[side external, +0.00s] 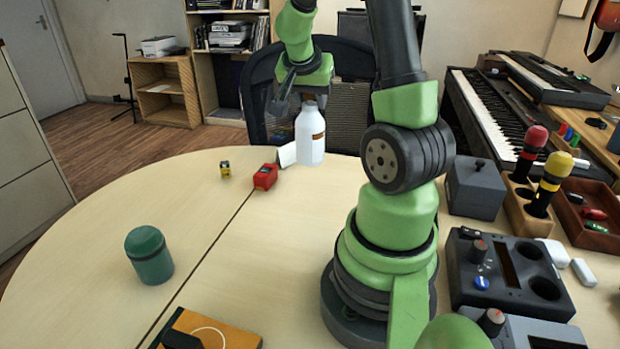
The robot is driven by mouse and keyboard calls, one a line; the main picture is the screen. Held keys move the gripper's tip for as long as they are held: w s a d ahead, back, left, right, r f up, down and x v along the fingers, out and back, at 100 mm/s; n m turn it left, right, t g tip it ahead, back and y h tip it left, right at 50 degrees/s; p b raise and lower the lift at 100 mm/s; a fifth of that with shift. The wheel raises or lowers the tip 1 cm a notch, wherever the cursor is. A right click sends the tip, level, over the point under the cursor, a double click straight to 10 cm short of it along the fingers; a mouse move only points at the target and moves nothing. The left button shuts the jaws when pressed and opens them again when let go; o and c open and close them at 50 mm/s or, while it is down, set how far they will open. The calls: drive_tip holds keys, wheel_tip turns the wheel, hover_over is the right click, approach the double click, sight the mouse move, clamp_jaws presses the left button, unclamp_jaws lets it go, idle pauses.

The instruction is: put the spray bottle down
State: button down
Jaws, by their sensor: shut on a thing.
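The spray bottle (310,143) is white with a small brown label and a narrower grey-white neck. It is upright at the back of the round table (218,205), directly below my gripper (296,96). My gripper points down and is shut on the upper part of the bottle. The bottle's top is hidden by the gripper. Whether the bottle's base touches the table or hangs just above it, I cannot tell.
A red box (265,177), a white card (287,155) and a small yellow item (225,170) are left of the bottle. A green jar (149,255) and an orange-brown book (215,333) lie nearer. The left middle tabletop is clear.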

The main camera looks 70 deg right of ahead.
sight(311, 139)
drive_tip(key=shift+f, duration=4.75)
drive_tip(key=c, duration=0.7)
unclamp_jaws()
drive_tip(key=shift+f, duration=0.1)
drive_tip(key=shift+c, duration=0.2)
